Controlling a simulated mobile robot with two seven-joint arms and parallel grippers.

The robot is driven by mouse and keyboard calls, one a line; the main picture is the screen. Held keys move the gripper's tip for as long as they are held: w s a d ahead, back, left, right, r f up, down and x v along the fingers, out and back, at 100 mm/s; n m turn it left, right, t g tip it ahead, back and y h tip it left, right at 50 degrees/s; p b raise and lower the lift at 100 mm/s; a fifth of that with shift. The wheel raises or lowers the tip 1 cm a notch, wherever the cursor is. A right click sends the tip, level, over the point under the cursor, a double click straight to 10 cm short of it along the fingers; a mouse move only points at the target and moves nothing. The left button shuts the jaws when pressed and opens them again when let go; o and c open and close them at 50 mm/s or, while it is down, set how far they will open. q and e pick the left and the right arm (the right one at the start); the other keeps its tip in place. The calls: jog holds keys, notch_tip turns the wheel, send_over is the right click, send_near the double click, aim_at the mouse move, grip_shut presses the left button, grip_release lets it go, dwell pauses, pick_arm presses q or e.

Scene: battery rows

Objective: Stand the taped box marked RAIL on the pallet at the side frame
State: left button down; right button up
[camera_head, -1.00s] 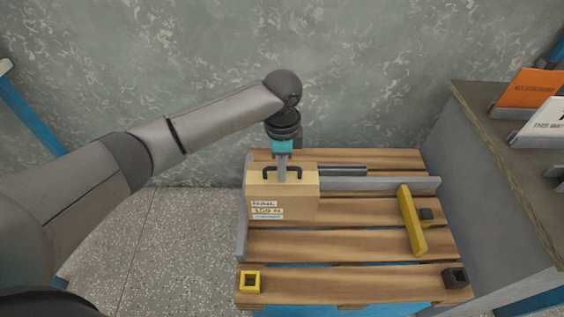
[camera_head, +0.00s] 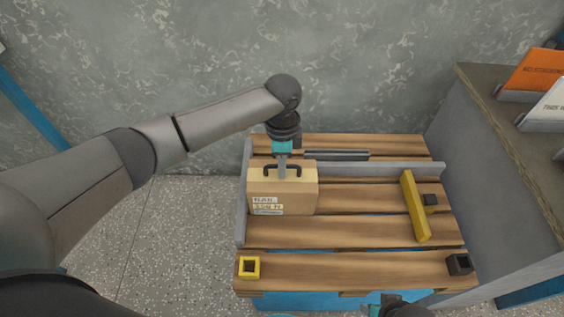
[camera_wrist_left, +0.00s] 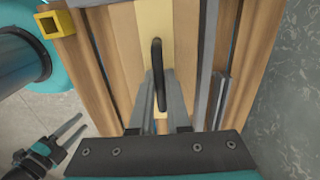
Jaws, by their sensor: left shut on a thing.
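A tan box (camera_head: 284,197) with a black handle and white labels stands upright at the back left of the wooden pallet (camera_head: 340,266). The label print is too small to read surely. The grey side frame (camera_head: 242,222) runs along the pallet's left edge, close beside the box; I cannot tell whether they touch. My left gripper (camera_head: 283,172) is shut on the handle from above. In the left wrist view the handle (camera_wrist_left: 157,62) is between its fingers. My right gripper shows in the left wrist view (camera_wrist_left: 76,132), empty with fingers apart, away from the box.
A grey rail (camera_head: 385,169) crosses the pallet behind the box. A yellow bar (camera_head: 415,207) lies on the right side. A yellow square socket (camera_head: 249,267) and a black one (camera_head: 459,264) sit at the front corners. A counter with signs (camera_head: 540,72) stands at right. The middle boards are clear.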

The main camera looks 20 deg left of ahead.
pick_arm(q)
jog(key=shift+w, duration=0.15)
pick_arm(e)
jog(key=shift+r, duration=0.1)
pick_arm(q)
jog(key=c, duration=1.3)
grip_release()
jog(key=shift+f, duration=0.15)
jog(key=o, duration=0.4)
jog(key=shift+r, duration=0.3)
notch_tip(320, 180, up, 10)
jog(key=p, duration=0.4)
jog(key=shift+f+p, duration=0.2)
jog(key=shift+p, duration=0.1)
jog(key=shift+r+p, duration=0.35)
jog(key=shift+r, duration=0.7)
pick_arm(e)
jog(key=s+d+f, duration=0.3)
jog(key=s+f, duration=0.2)
jog(key=f, duration=0.4)
jog(key=shift+s+d+f+g+h, duration=0.15)
jog(key=shift+s+d+g+h, duration=0.15)
jog(key=shift+s+g, duration=0.1)
